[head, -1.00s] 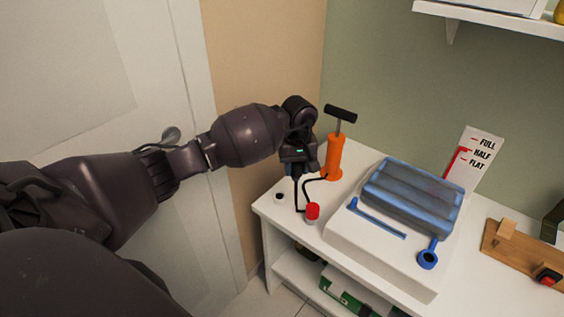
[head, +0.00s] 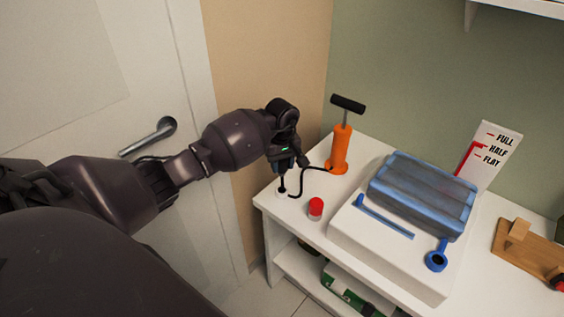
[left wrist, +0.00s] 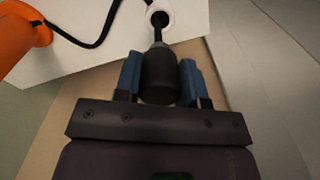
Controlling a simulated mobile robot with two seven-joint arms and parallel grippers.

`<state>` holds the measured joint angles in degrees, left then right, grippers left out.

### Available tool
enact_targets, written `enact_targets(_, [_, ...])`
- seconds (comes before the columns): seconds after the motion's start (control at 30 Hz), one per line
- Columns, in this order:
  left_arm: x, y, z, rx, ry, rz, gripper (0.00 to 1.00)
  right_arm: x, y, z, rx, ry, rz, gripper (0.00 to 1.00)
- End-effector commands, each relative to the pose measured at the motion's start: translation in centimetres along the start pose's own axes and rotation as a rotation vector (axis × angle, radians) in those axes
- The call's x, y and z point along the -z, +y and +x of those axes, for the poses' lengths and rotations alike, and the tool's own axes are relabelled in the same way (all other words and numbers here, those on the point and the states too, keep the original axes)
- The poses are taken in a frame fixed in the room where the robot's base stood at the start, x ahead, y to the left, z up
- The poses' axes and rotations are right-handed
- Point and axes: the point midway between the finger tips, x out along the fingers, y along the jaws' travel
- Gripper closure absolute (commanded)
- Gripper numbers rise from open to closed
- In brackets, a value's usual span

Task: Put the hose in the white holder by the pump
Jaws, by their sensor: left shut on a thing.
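The orange pump (head: 340,150) with a black T-handle stands at the back left of the white table. The black hose (head: 303,180) curves from the pump's base to my left gripper. The left gripper (head: 282,163) is shut on the hose's thick black end (left wrist: 158,75), which sits between its blue fingers in the left wrist view. The small white holder (head: 283,193) is directly below the gripper, near the table's left corner. In the left wrist view the thin tip overlaps the dark hole of the holder (left wrist: 161,15); I cannot tell how deep it is. My right gripper is not in view.
A red-topped small piece (head: 316,207) stands just right of the holder. A blue cushion-like block (head: 422,193) lies on a white base with a FULL/HALF/FLAT gauge (head: 490,150) behind. A wooden board (head: 530,255) is at the right. A door (head: 90,100) is at left.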

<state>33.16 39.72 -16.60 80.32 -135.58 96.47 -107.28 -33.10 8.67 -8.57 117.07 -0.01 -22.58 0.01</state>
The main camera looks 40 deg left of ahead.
Motion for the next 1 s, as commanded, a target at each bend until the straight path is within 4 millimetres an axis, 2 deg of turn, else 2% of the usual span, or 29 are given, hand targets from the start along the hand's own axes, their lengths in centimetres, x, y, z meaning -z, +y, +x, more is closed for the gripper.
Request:
enact_targets(0.17, [-0.1, 0.0, 1.8, 0.004, -0.004, 0.001, 0.91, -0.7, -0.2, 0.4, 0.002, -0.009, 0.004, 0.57])
enact_targets(0.5, [-0.1, -0.1, 4.4, 0.003, -0.004, 0.000, 0.91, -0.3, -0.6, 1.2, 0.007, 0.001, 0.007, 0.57])
enact_targets(0.7, [0.0, -0.1, 5.2, 0.003, -0.002, 0.001, 0.91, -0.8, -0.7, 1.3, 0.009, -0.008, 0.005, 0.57])
enact_targets(1.0, [0.0, 0.0, 5.3, 0.001, 0.000, 0.000, 0.91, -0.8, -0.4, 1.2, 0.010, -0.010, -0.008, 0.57])
